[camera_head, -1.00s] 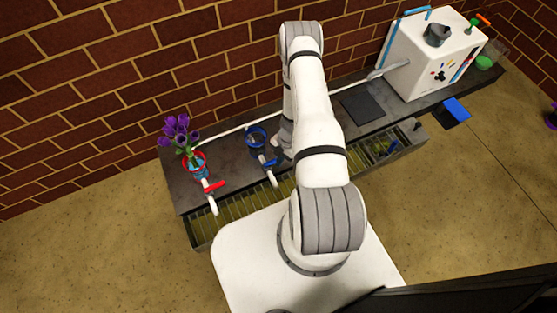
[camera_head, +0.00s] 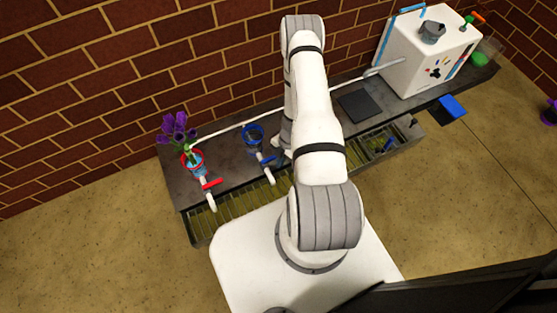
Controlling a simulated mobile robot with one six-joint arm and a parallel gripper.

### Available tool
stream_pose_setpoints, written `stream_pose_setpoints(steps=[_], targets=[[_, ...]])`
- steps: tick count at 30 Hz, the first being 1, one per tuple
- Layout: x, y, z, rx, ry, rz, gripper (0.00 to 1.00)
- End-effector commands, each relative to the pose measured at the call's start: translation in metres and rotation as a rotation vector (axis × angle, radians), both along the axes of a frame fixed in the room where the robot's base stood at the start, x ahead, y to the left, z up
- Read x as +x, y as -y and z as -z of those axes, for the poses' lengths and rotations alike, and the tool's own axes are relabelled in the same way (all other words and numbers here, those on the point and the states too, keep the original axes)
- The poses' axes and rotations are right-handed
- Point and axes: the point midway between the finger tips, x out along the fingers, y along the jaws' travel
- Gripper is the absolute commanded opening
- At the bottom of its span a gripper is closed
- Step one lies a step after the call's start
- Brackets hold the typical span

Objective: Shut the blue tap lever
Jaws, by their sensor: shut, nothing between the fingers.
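The blue tap lever (camera_head: 267,160) sits on a tap with a white spout (camera_head: 270,176) at the front edge of the dark counter, just left of my arm. A blue ring-shaped holder (camera_head: 252,136) stands behind it. My gripper (camera_head: 279,150) is mostly hidden behind my own arm; only a light part of it shows close to the right of the blue lever. It is shut and holds nothing. I cannot tell whether it touches the lever.
A red tap lever (camera_head: 212,184) and a red-rimmed vase with purple flowers (camera_head: 174,127) are at the left. A white box (camera_head: 425,55) stands at the right end. A slatted trough (camera_head: 240,203) runs along the counter's front. A dark pad (camera_head: 357,105) lies right of my arm.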

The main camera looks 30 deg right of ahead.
Motion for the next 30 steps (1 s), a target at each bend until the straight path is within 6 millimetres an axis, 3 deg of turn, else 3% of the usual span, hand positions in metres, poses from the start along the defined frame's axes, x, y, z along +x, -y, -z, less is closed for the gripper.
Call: stream_pose_setpoints(steps=[1, 3, 12, 30], targets=[[0.007, 0.0, -0.02, -0.001, 0.005, -0.003, 0.0], [0.011, 0.0, -0.034, 0.0, 0.004, -0.004, 0.0], [0.024, -0.001, -0.073, 0.003, -0.001, -0.002, 0.0], [0.025, -0.002, -0.076, 0.003, -0.004, -0.003, 0.0]])
